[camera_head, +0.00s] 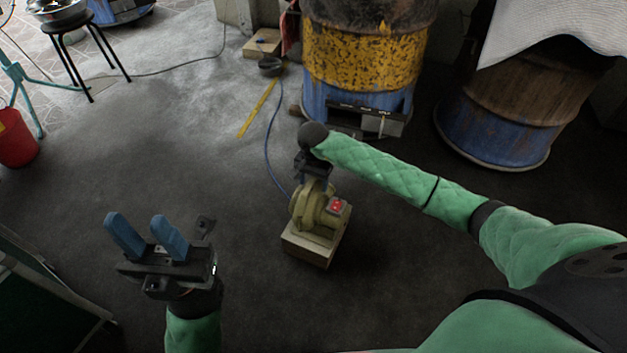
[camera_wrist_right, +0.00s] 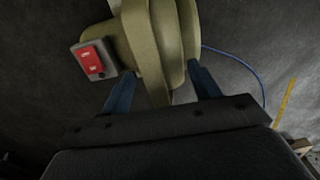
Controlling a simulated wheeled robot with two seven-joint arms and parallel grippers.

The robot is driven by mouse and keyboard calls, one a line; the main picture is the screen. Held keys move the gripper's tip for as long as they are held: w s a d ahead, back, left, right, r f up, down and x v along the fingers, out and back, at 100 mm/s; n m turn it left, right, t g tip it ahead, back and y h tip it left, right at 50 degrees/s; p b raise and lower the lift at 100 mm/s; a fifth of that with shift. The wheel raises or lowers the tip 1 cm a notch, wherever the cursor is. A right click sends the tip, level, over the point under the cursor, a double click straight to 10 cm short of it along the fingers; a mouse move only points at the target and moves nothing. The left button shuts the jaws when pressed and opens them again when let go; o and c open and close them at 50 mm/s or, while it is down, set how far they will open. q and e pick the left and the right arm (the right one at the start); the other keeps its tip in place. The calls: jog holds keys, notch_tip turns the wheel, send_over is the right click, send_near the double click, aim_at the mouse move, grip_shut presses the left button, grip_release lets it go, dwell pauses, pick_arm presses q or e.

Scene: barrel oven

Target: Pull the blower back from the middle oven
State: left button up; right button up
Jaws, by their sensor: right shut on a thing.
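The blower (camera_head: 316,206) is a yellow-green round housing with a red switch box, on a pale block, in the lower middle of the head view. My right gripper (camera_head: 311,178) reaches down onto it from above. In the right wrist view the blower (camera_wrist_right: 160,45) fills the top, with my right gripper's blue fingers (camera_wrist_right: 160,92) on either side of a part of it, shut on it. The middle oven (camera_head: 362,60) is a yellow and blue barrel behind the blower, with a gap of floor between. My left gripper (camera_head: 147,235) is open and empty at the lower left.
A second barrel oven (camera_head: 520,110) stands to the right, partly under a pale sheet. A blue cable (camera_head: 270,140) runs from the blower across the floor, beside a yellow strip (camera_head: 257,108). A stool (camera_head: 85,50) and red bucket (camera_head: 15,138) stand at left. The floor left of the blower is clear.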

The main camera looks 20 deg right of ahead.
jog(key=shift+w+f+b, duration=0.15)
jog(key=shift+b, duration=0.15)
dwell(0.8)
jog(key=o, duration=1.7)
jog(key=shift+o, duration=0.2)
jog(key=shift+s+f, duration=0.3)
jog(key=shift+f, duration=0.1)
jog(key=shift+w+r, duration=0.1)
jog(key=shift+r, duration=0.25)
notch_tip(320, 180, up, 6)
jog(key=shift+w+r+p, duration=0.15)
jog(key=shift+r+p, duration=0.05)
jog(key=shift+p, duration=0.25)
jog(key=shift+r, duration=0.65)
